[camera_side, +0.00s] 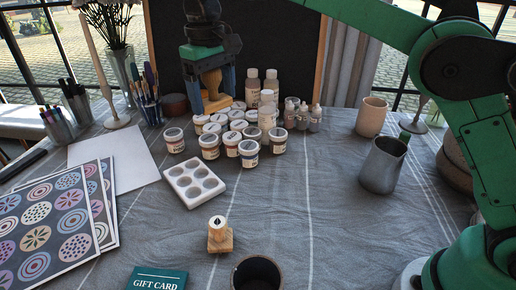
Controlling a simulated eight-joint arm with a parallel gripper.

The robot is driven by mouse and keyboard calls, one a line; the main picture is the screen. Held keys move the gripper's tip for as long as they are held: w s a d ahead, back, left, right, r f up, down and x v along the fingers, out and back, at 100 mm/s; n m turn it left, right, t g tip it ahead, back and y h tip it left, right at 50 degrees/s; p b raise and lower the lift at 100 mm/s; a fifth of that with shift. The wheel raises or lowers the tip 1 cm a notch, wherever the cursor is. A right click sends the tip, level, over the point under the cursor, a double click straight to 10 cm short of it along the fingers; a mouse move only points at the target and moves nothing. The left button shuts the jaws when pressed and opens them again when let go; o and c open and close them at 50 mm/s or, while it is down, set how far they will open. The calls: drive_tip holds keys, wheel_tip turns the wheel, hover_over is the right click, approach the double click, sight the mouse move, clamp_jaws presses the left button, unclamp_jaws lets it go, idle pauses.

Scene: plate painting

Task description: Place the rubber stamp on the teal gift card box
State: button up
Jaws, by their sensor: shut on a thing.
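My gripper (210,88) is at the back of the table, pointing down just behind the paint jars. Its fingers are shut on a wooden piece with a rounded knob, which looks like the rubber stamp (211,82). Its lower end is close to the jar lids, and I cannot tell whether it touches anything. The teal gift card box (158,279) lies at the front edge of the picture, partly cut off, with "GIFT CARD" in white on top. It is far in front of my gripper.
Several paint jars (249,153) and bottles crowd around my gripper. A white palette (194,184) and a small wooden block with a dark-marked top (220,237) lie between. A dark cup (258,274) stands right of the box. A metal pitcher (383,166) stands at right; patterned sheets (50,225) lie left.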

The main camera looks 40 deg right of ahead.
drive_tip(key=s+a+n, duration=0.4)
drive_tip(key=a, duration=0.6)
drive_tip(key=n, duration=0.4)
hover_over(156, 287)
wheel_tip(156, 287, down, 19)
drive_tip(key=shift+f, duration=0.15)
drive_tip(key=shift+f, duration=0.1)
